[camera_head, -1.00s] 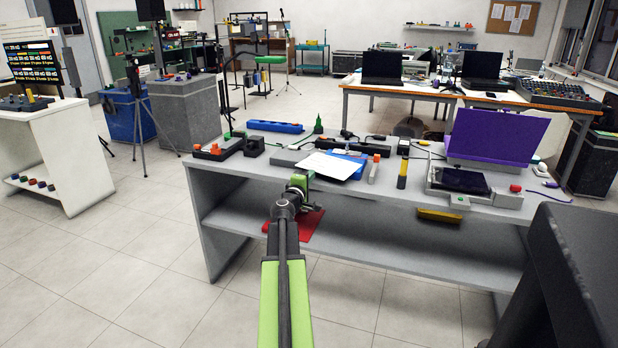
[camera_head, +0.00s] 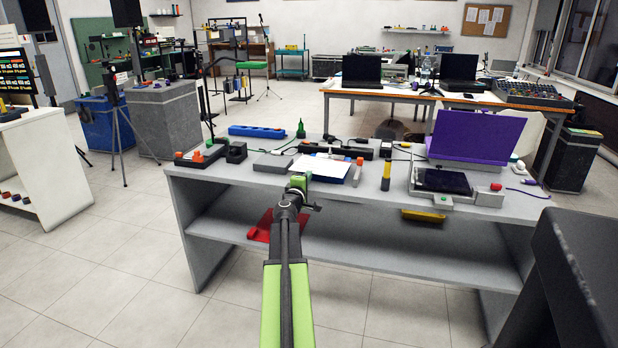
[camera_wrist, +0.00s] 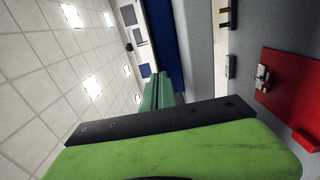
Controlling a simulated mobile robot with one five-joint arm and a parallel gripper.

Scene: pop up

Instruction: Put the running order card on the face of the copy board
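A white sheet (camera_head: 318,165), which looks like the running order card, lies flat on the grey table over a blue thing. My gripper (camera_head: 301,183) is at the table's front edge, just in front of the sheet; whether they touch is unclear. In the wrist view the green and black gripper parts (camera_wrist: 155,95) show no sheet clearly held between them, and the gap between the fingers cannot be made out. I cannot tell for sure which thing is the copy board; an upright purple panel (camera_head: 475,136) stands at the table's right.
A tablet-like device (camera_head: 441,181) lies before the panel. A red board (camera_wrist: 290,95) with a metal clip is below the tabletop. A yellow-black stick (camera_head: 386,175), a blue strip (camera_head: 256,131) and several small items crowd the table. Open floor lies left; a dark block stands right.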

